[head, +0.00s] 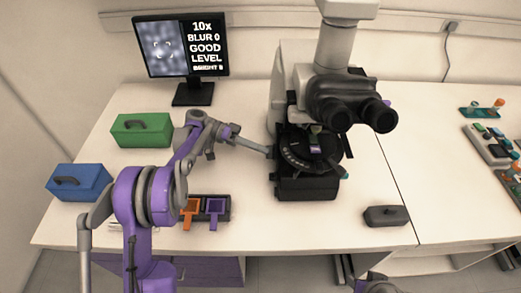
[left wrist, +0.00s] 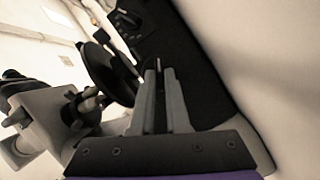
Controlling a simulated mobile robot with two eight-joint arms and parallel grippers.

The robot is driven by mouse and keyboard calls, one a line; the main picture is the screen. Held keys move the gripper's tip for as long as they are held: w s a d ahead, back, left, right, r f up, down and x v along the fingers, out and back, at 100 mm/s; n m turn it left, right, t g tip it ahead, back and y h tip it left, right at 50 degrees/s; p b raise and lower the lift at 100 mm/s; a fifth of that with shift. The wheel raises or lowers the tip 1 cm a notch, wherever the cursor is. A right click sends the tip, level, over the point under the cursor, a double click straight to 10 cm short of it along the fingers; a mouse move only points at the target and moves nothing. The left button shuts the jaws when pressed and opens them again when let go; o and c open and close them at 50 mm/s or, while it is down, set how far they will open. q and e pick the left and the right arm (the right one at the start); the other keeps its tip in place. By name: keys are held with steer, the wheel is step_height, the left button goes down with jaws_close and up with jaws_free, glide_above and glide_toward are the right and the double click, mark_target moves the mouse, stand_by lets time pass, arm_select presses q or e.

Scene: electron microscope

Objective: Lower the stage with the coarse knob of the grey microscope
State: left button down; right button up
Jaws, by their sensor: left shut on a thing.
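The grey microscope (head: 336,48) stands at the middle back of the table, with black eyepieces and a dark stage (head: 297,156). My left gripper (head: 270,152) reaches in from the left to the side of the microscope, beside the stage. It is shut on the coarse knob there. The knob itself is mostly hidden by the fingers. In the left wrist view the two grey fingers (left wrist: 158,78) are close together against the dark microscope body (left wrist: 207,85).
A monitor (head: 182,48) reads 10x, blur 0, good level. A green box (head: 140,131) and a blue box (head: 78,184) stand at the left. A dark tray (head: 227,214) holds orange and purple pieces. A dark grey block (head: 386,216) lies at front right.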

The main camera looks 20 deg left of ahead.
arm_select(q)
steer(key=shift+n, duration=0.5)
arm_select(e)
steer(key=shift+f, duration=0.35)
arm_select(q)
steer(key=c, duration=0.9)
jaws_free()
arm_select(e)
steer(key=shift+a, duration=0.1)
